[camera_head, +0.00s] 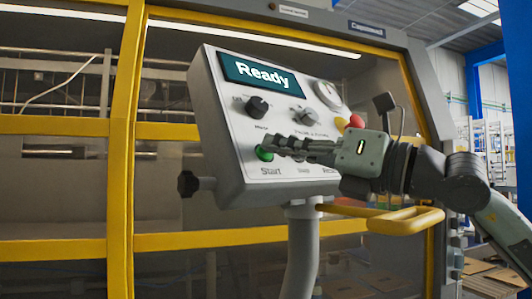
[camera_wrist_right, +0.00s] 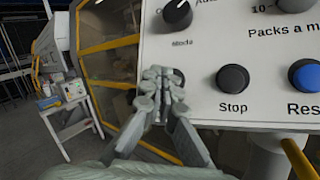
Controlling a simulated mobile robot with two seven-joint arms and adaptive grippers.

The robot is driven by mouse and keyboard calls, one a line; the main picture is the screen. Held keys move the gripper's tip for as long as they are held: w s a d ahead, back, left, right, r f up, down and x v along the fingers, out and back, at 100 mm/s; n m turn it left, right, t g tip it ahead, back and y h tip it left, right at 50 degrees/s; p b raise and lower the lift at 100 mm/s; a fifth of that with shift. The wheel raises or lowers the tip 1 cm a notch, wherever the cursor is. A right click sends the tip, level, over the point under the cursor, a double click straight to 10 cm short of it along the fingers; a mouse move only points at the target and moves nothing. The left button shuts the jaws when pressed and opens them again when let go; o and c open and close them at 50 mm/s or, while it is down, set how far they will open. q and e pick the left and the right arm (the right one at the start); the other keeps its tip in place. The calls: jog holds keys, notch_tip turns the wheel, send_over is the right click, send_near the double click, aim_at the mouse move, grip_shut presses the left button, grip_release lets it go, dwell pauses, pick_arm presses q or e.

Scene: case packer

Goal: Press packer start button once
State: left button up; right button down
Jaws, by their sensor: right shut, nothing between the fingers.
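The green start button (camera_head: 264,154) is at the lower left of the grey control panel (camera_head: 215,120), above the label "Start". The panel's display (camera_head: 262,76) reads "Ready". My right gripper (camera_head: 279,147) comes in from the right in the head view, shut and empty. Its fingertips are right at the green button; I cannot tell whether they touch it. In the right wrist view, the closed fingertips (camera_wrist_right: 160,76) cover most of the start button's place, left of the black stop button (camera_wrist_right: 233,78). My left gripper is not in view.
A black mode knob (camera_wrist_right: 177,13) sits above the fingertips. The blue reset button (camera_wrist_right: 306,76) is farther right. A red button (camera_head: 356,121) and a gauge (camera_head: 328,93) are on the panel's right side. A yellow handle bar (camera_head: 405,222) juts out below the panel.

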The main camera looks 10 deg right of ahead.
jog(key=shift+w+a+f, duration=0.1)
jog(key=shift+w+f, duration=0.05)
jog(key=shift+w, duration=0.05)
jog(key=shift+s, duration=0.15)
dwell(0.5)
jog(key=shift+s+d+r, duration=0.3)
jog(key=shift+s+r, duration=0.1)
jog(key=shift+s, duration=0.1)
jog(key=s, duration=0.1)
jog(key=s+d+r, duration=0.2)
jog(key=shift+s+d+r, duration=0.1)
jog(key=shift+s+r, duration=0.15)
jog(key=shift+s, duration=0.15)
dwell(0.9)
